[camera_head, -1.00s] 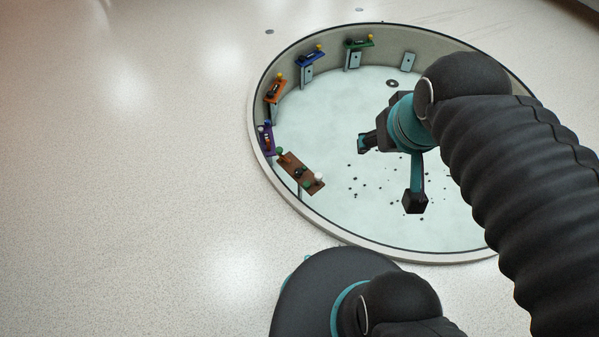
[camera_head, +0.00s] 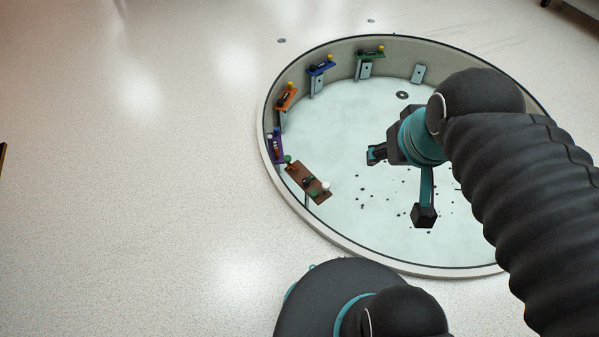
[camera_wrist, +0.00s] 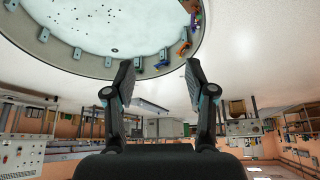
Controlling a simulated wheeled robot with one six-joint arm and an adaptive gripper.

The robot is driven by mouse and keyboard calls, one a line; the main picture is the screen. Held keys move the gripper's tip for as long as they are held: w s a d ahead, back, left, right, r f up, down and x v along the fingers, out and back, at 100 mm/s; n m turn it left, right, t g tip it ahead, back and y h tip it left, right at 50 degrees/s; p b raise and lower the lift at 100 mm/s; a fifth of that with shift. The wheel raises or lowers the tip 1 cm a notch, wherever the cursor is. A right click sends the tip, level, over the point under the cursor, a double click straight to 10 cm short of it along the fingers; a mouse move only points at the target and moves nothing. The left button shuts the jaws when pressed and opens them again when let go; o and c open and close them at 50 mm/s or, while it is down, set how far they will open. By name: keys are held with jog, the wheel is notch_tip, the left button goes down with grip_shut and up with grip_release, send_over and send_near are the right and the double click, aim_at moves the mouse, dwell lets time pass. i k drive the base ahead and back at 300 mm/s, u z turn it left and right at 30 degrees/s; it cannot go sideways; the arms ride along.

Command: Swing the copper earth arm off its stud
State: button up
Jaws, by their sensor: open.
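My gripper (camera_head: 400,186) is open and empty above the pale floor of a round, walled pit. Its two fingers spread wide in the wrist view (camera_wrist: 158,75), with nothing between them. I cannot make out the copper earth arm or its stud for certain. Small coloured brackets carrying knobs and fittings line the pit wall: brown (camera_head: 308,183), purple (camera_head: 276,149), orange (camera_head: 287,99), blue (camera_head: 321,68) and green (camera_head: 369,56). The brackets stand left of and beyond my gripper, well apart from it. Their small fittings are too small to tell.
The pit's raised rim (camera_head: 335,243) surrounds the brackets. Small dark specks and a dark ring (camera_head: 402,95) lie on the pit floor. A bare grey plate (camera_head: 418,74) is on the far wall. Speckled floor (camera_head: 140,200) left of the pit is clear.

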aim_at(287, 158)
jog(key=u, duration=0.5)
jog(key=k, duration=0.6)
jog(key=u, duration=0.9)
jog(key=i, duration=1.15)
jog(key=z, duration=0.05)
